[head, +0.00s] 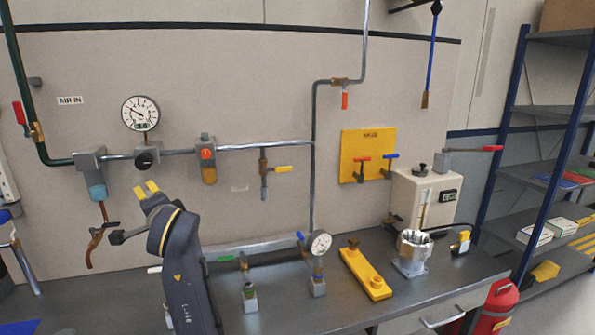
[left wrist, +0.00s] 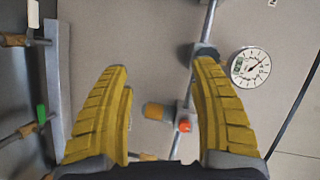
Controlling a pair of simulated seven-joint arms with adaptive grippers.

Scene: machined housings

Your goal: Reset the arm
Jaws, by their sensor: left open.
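My left gripper (head: 147,190) is raised in front of the wall panel, with yellow fingertips pointing up. In the left wrist view its two yellow ribbed fingers (left wrist: 160,105) stand wide apart with nothing held between them. The regulator with the orange knob (left wrist: 185,125) shows behind the gap between the fingers, and a round gauge (left wrist: 250,68) shows to the right. My left arm (head: 185,270) rises from the bottom of the head view over the bench. My right gripper is not in either view.
The dark bench (head: 330,300) carries a yellow fixture (head: 365,272), a silver machined housing (head: 412,253), a cream box (head: 425,200) and a small gauge (head: 319,243). Pipes with valves (head: 265,145) run along the wall. Shelves (head: 550,180) and a red extinguisher (head: 497,305) stand at right.

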